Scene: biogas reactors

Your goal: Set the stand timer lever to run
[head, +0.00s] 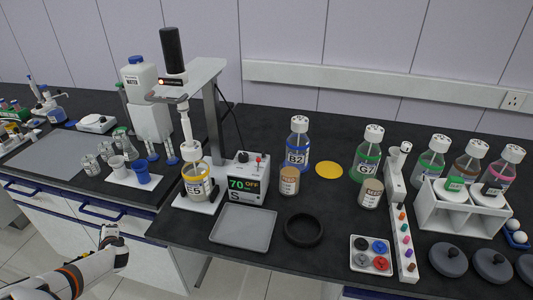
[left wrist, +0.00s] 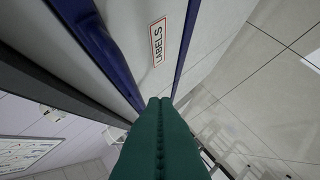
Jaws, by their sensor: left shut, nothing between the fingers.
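The stand timer (head: 246,184) is a light box on the dark bench in the head view, beside the stirrer stand. Its green display reads 70 OFF, with an S below. A small red-tipped lever (head: 258,161) stands on its top right, beside a dark knob (head: 241,157). My left gripper (head: 111,232) is low at the left, in front of the bench edge and well away from the timer. In the left wrist view its green fingers (left wrist: 160,103) are together and empty, near a drawer front labelled LABELS (left wrist: 158,42). My right gripper is in neither view.
The stirrer stand (head: 212,115) holds a shaft over a jar (head: 196,187) just left of the timer. A grey tray (head: 244,228) and a black ring (head: 304,229) lie in front. Bottles B2 (head: 297,147) and G7 (head: 367,160) stand to the right.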

